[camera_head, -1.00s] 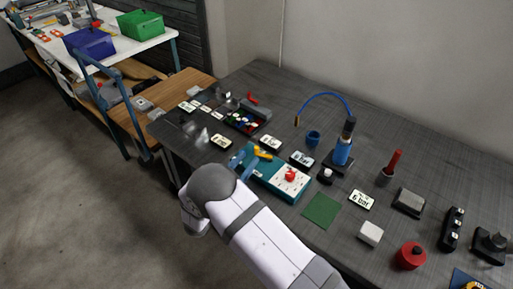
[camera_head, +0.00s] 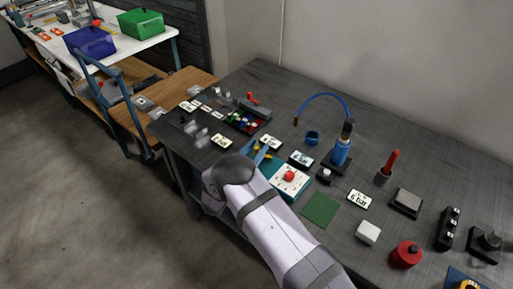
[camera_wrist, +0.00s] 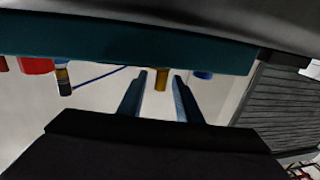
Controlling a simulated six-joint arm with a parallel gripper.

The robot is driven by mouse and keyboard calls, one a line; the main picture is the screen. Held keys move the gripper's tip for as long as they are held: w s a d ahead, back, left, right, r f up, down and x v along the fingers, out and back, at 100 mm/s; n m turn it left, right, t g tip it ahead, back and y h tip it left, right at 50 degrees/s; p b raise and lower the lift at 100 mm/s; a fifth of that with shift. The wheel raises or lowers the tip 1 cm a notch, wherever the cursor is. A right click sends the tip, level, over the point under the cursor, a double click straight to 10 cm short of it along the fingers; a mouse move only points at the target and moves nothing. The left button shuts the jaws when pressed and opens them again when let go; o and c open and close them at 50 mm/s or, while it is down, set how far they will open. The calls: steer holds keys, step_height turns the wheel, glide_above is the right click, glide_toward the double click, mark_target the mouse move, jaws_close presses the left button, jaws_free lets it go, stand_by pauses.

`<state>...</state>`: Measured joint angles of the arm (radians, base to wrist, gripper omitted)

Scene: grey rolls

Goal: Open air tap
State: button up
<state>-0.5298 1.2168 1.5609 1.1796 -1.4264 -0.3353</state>
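The teal box (camera_head: 271,191) with a white top and a red knob (camera_head: 289,176) sits on the dark table. A yellow part (camera_head: 264,152), likely the air tap's handle, shows behind my wrist at the box's far left end, partly hidden. In the wrist view the yellow part (camera_wrist: 161,79) stands at the edge of the teal box (camera_wrist: 105,38), in line with the gap between my fingers. My gripper (camera_wrist: 158,92) is open, its two blue fingers apart with a gap around the yellow part's line. Contact cannot be told. In the head view only one blue finger (camera_head: 262,156) shows clearly.
A blue bottle-like tool (camera_head: 342,152) with a blue hose and a blue cup (camera_head: 312,137) stand behind the box. White label cards lie around it. A green mat (camera_head: 320,209) and white cube (camera_head: 368,232) lie to the right. A tray of coloured parts (camera_head: 241,122) is behind left.

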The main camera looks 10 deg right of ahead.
steer(key=shift+c, duration=0.4)
jaws_close()
steer(key=b, duration=0.1)
steer(key=m+g+h+b, duration=0.1)
steer(key=b, duration=0.1)
steer(key=shift+w+f, duration=0.25)
steer(key=shift+w, duration=0.05)
steer(key=b, duration=0.1)
steer(key=m+g+h+b, duration=0.1)
steer(key=shift+w+d+h+b, duration=0.15)
steer(key=shift+d+h+b, duration=0.05)
steer(key=shift+h+b, duration=0.1)
steer(key=shift+r+m+g+h+b, duration=0.3)
steer(key=shift+m+g+b, duration=0.1)
steer(key=shift+g, duration=0.1)
steer(key=shift+o, duration=0.4)
jaws_free()
steer(key=shift+d, duration=0.1)
